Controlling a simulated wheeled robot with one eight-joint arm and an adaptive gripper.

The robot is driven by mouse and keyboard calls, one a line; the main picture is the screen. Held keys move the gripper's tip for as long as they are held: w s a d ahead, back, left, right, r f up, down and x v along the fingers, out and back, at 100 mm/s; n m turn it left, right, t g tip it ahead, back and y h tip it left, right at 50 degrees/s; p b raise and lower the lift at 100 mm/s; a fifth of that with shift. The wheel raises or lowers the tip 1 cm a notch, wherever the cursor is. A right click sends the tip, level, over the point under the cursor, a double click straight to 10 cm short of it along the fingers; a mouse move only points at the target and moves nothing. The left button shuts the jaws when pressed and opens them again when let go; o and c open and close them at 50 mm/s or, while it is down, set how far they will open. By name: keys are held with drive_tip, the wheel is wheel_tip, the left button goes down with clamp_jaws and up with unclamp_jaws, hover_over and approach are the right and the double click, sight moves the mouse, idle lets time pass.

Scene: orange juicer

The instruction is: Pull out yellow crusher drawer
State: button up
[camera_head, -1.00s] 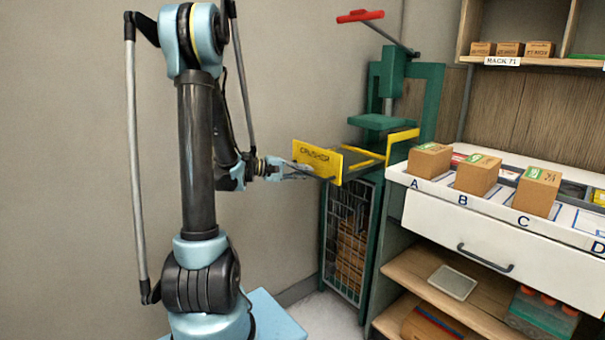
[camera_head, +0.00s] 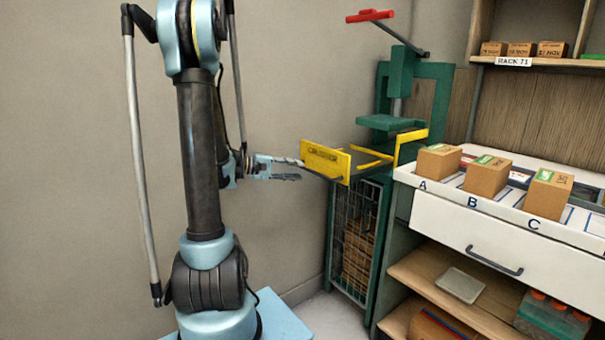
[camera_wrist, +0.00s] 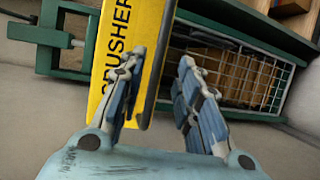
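The yellow crusher drawer (camera_head: 325,160) stands out to the left from the green crusher (camera_head: 400,90), with its lettered front panel facing my arm and its side rails showing. My gripper (camera_head: 301,170) is just left of the panel, with its fingers apart. In the wrist view, my gripper (camera_wrist: 163,62) is open, and the yellow panel (camera_wrist: 125,50) lies behind the left finger. A dark bar (camera_wrist: 153,70) along the panel's edge shows between the fingers. I see no grip on it; the exact gap to the fingertips cannot be told.
A mesh cage (camera_head: 355,245) with boxes sits under the crusher. At right, a white drawer unit (camera_head: 480,245) carries a tray with cardboard boxes (camera_head: 487,176). The crusher's red lever handle (camera_head: 370,16) is raised. The wall is behind my arm; open floor shows below the cage.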

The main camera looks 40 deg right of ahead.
drive_tip(key=v, duration=0.5)
idle(0.6)
drive_tip(key=s+a+f+n+t+y, duration=0.1)
drive_tip(key=s+a+f+y, duration=0.3)
drive_tip(key=a, duration=0.9)
drive_tip(key=s+a+f+n+t+y, duration=0.1)
drive_tip(key=s+a+f+t+y, duration=0.3)
drive_tip(key=a, duration=0.8)
drive_tip(key=s+a+f+n+t+y, duration=0.2)
drive_tip(key=a+y, duration=0.4)
drive_tip(key=a, duration=0.7)
wheel_tip(320, 180, down, 3)
drive_tip(key=s+t, duration=0.1)
drive_tip(key=s, duration=0.1)
drive_tip(key=shift+s+a+r+y, duration=0.25)
drive_tip(key=shift+s+a+y, duration=0.05)
drive_tip(key=shift+s, duration=0.1)
